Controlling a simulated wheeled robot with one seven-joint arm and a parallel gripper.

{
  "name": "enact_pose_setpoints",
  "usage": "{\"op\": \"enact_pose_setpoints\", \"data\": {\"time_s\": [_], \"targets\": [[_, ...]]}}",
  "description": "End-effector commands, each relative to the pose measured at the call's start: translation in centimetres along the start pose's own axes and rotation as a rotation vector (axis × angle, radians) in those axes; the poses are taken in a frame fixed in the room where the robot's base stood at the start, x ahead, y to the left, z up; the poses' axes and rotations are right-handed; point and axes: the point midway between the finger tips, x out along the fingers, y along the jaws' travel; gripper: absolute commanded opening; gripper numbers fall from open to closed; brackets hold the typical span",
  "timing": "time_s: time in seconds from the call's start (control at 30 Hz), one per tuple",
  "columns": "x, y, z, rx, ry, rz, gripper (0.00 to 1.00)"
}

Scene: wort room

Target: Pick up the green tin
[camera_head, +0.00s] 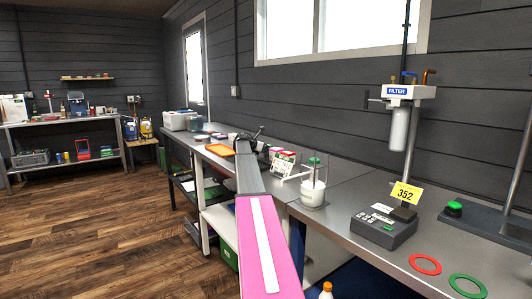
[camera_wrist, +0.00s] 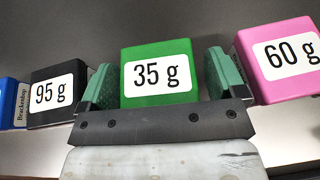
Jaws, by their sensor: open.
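The green tin (camera_wrist: 183,52), with a white label reading 35 g, is in the middle of the wrist view. My gripper (camera_wrist: 160,84) is open, with one green-padded finger on each side of the tin. A narrow gap seems to show on the right; I cannot tell whether the left pad touches. In the head view my gripper (camera_head: 252,143) is over the bench, beside a group of small boxes, and the green tin cannot be made out there.
A black tin marked 95 g (camera_wrist: 58,72) stands left of the green tin, close to the left finger. A pink tin marked 60 g (camera_wrist: 262,35) stands close to the right finger. A blue item (camera_wrist: 8,90) is farther left. An orange tray (camera_head: 220,150) lies beyond my gripper.

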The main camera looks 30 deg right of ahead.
Motion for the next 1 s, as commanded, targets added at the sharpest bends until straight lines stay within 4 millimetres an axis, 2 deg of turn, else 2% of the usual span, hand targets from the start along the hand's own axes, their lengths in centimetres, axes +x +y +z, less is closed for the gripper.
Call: {"op": "enact_pose_setpoints", "data": {"time_s": [0.17,0.2,0.37,0.77,1.0], "targets": [[0.1,0.0,0.0,0.000,0.000,0.000,0.89],[0.1,0.0,0.0,0.000,0.000,0.000,0.86],[0.1,0.0,0.0,0.000,0.000,0.000,0.34],[-0.1,0.0,0.3,0.001,-0.001,0.000,0.33],[-1.0,0.0,2.7,0.001,-0.001,0.001,0.33]]}}
